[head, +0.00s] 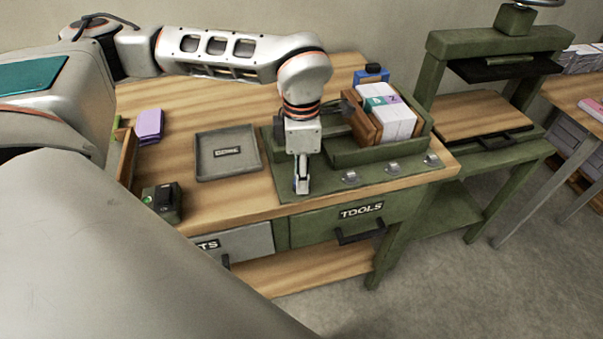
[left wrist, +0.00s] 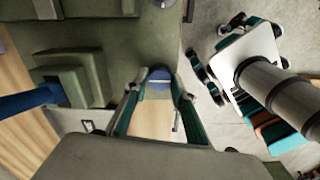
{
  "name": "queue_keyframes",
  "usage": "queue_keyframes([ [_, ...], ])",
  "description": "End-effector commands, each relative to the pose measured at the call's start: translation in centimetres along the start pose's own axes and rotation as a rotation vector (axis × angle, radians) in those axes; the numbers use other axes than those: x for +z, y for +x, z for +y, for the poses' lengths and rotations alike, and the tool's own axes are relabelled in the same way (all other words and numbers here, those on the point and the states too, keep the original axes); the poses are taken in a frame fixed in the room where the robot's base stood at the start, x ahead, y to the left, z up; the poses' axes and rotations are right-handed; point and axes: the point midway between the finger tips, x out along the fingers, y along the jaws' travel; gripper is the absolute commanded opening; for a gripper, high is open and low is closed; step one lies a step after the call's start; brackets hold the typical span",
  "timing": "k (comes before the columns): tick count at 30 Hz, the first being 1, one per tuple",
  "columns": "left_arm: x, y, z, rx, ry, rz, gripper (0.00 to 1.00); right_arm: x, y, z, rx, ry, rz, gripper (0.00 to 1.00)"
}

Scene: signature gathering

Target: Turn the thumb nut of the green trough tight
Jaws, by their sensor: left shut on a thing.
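The green trough (head: 350,155) stands at the right of the workbench, on a flat green base plate (head: 375,183). My left gripper (head: 302,187) points down at the plate's front edge, left of the trough. In the left wrist view its fingers (left wrist: 158,88) close on a small round blue thumb nut (left wrist: 160,75) with a pale line across it. The gripper hides this nut in the head view. How tight the nut sits cannot be told. My right gripper is in neither view.
Small metal fittings (head: 350,176) line the plate's front edge. A wooden holder with white paper blocks (head: 392,122) sits in the trough. A grey tray (head: 227,153), purple pad (head: 149,125) and dark box (head: 163,201) lie left. A green press (head: 500,45) stands right.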

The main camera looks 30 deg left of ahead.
Motion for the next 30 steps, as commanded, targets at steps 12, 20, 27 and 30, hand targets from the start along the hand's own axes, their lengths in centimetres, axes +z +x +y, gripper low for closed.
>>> queue_keyframes([
  [12,0.0,0.0,0.0,0.000,0.001,0.000,0.43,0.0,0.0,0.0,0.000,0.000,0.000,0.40],
  [20,0.0,-0.1,0.0,0.000,0.000,-0.001,0.43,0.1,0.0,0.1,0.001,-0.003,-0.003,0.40],
  [27,0.1,-2.8,0.1,0.003,-0.001,-0.003,0.43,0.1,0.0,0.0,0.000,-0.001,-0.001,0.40],
  [30,0.1,-4.9,0.1,0.005,-0.001,-0.004,0.43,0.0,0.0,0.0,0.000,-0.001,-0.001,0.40],
])
